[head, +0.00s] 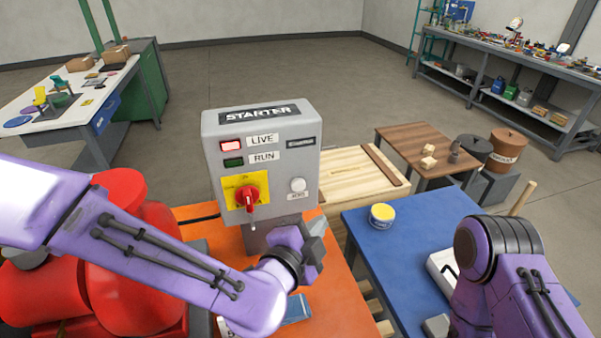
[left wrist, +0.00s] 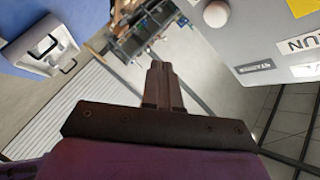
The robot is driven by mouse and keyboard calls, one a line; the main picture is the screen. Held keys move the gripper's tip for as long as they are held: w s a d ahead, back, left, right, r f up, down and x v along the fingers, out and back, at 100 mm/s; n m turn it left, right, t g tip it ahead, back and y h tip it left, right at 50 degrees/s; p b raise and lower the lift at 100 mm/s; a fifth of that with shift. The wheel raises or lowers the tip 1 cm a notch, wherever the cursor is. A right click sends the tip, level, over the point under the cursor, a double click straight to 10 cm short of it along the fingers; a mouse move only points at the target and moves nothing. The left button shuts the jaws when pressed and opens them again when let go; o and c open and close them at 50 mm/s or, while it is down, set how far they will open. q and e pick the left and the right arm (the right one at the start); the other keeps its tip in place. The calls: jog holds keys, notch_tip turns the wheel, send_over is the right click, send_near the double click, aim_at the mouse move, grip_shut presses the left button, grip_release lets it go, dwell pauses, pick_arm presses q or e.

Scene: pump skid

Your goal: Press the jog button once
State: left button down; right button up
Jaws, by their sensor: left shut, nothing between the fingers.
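The grey starter box (head: 262,165) stands on the orange bench, its front facing me. Its white round jog button (head: 298,185) is at the lower right of the panel, above a small label. The button also shows at the top of the left wrist view (left wrist: 216,14). A red rotary handle (head: 248,198) sits on a yellow plate to its left. My left gripper (head: 318,232) is shut and empty, just below and right of the button, apart from it in the left wrist view (left wrist: 158,68). My right arm shows at the lower right, but its gripper is out of view.
The red LIVE lamp (head: 232,145) looks lit; the green RUN lamp (head: 234,162) looks dark. A blue table (head: 400,255) with a yellow tub (head: 381,215) stands to the right. A wooden crate (head: 355,180) is behind the box. Large red machinery (head: 125,255) is at the left.

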aim_at(298, 185)
pick_arm(q)
jog(key=w+a, duration=0.3)
jog(key=w, duration=0.3)
jog(key=shift+w+r, duration=0.2)
jog(key=shift+w, duration=0.15)
pick_arm(e)
jog(key=shift+s+f, duration=0.1)
jog(key=shift+s, duration=0.7)
pick_arm(q)
jog(key=shift+s, duration=0.1)
pick_arm(e)
jog(key=shift+a, duration=0.1)
dwell(1.1)
pick_arm(q)
jog(key=shift+w+a, duration=0.15)
jog(key=shift+w, duration=0.35)
